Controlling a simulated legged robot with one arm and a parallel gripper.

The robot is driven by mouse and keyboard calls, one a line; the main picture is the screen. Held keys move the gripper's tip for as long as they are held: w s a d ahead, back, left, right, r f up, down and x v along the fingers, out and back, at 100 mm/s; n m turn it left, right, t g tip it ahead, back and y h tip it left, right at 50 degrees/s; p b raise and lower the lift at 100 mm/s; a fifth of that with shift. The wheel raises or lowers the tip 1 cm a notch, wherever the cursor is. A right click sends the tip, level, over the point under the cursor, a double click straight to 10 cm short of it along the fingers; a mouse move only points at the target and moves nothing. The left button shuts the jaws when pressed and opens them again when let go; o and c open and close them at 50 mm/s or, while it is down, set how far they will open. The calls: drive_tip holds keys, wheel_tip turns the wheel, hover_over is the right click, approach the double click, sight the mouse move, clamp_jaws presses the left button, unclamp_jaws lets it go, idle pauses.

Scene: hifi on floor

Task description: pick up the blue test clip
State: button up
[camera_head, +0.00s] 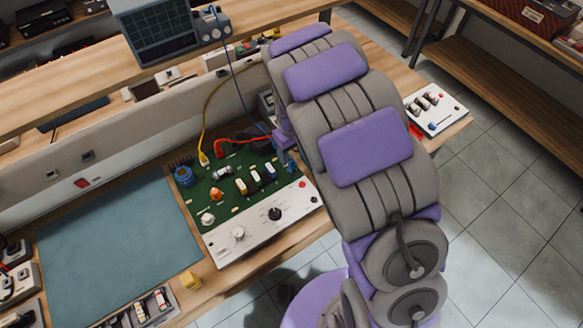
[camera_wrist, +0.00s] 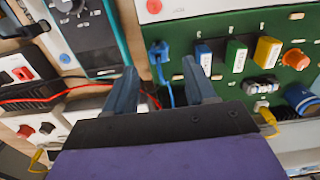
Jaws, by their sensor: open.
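The blue test clip (camera_wrist: 160,58) stands at the edge of the green circuit board (camera_wrist: 228,75), with a blue lead running down from it in the wrist view. In the head view the clip (camera_head: 291,165) shows just beside my arm, partly crowded by it. My gripper (camera_wrist: 158,68) is open, with one dark finger on each side of the clip in the wrist view. The fingers look empty. I cannot tell how far the tips are above the clip. In the head view the fingers are mostly hidden behind my arm.
Blue, green and yellow block components (camera_wrist: 235,55) stand close to the clip. Red (camera_head: 232,142) and yellow (camera_head: 207,120) leads run near the board. A monitor-like instrument (camera_head: 158,30) sits on the shelf behind. The blue-green mat (camera_head: 115,245) is clear.

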sight(292, 162)
drive_tip(key=shift+w+d+f, duration=0.1)
drive_tip(key=shift+d+f, duration=0.35)
drive_tip(key=shift+f, duration=0.4)
drive_tip(key=f, duration=0.1)
drive_tip(key=a+f+b, duration=0.1)
drive_tip(key=f, duration=0.1)
drive_tip(key=a+f+b, duration=0.1)
drive_tip(key=f, duration=0.1)
drive_tip(key=shift+w, duration=0.15)
drive_tip(key=shift+d+f, duration=0.2)
drive_tip(key=shift+d+r, duration=0.15)
drive_tip(key=shift+d, duration=0.5)
drive_tip(key=shift+c, duration=0.5)
drive_tip(key=c, duration=0.3)
drive_tip(key=shift+a, duration=0.6)
drive_tip(key=c, duration=0.5)
drive_tip(key=shift+d, duration=0.15)
clamp_jaws()
drive_tip(key=shift+d, duration=0.1)
